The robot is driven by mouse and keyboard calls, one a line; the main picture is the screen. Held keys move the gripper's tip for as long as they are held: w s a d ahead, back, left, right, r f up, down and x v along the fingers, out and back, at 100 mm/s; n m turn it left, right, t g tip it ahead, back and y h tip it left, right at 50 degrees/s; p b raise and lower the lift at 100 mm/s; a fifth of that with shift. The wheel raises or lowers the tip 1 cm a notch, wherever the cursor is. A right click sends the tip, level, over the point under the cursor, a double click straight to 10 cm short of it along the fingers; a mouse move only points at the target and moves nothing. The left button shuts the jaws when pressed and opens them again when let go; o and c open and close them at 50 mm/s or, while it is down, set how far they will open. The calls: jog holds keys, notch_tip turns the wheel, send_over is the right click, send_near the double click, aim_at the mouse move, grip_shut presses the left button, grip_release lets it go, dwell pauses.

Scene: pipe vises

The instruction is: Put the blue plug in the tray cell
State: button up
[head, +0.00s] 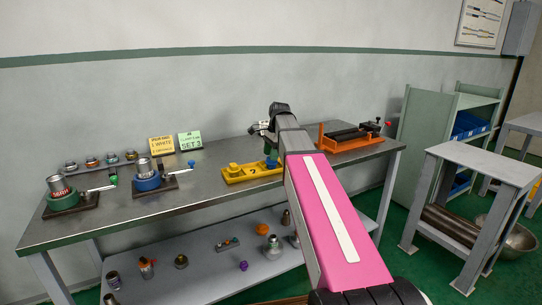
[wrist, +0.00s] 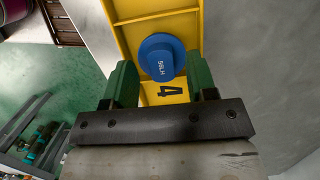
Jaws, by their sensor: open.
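The blue plug (wrist: 161,55), a round flanged piece with small lettering, is at the yellow tray (wrist: 178,22), in the cell area beyond the printed 4 in the wrist view. In the head view the plug (head: 272,163) shows at the right end of the tray (head: 250,175). My gripper (wrist: 160,66) is open, its green fingers on either side of the plug's near edge. I cannot tell whether they touch it. In the head view my gripper (head: 271,147) is above the tray's right end, partly hidden by my arm. How deep the plug sits is hidden.
A yellow plug (head: 233,168) stands in the tray's left part. Two vises, green (head: 64,201) and blue (head: 147,182), hold cylinders on the left. Loose fittings lie on the lower shelf (head: 205,268). The bench front is clear.

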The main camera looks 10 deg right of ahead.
jog(key=v, duration=1.1)
jog(key=shift+r, duration=0.2)
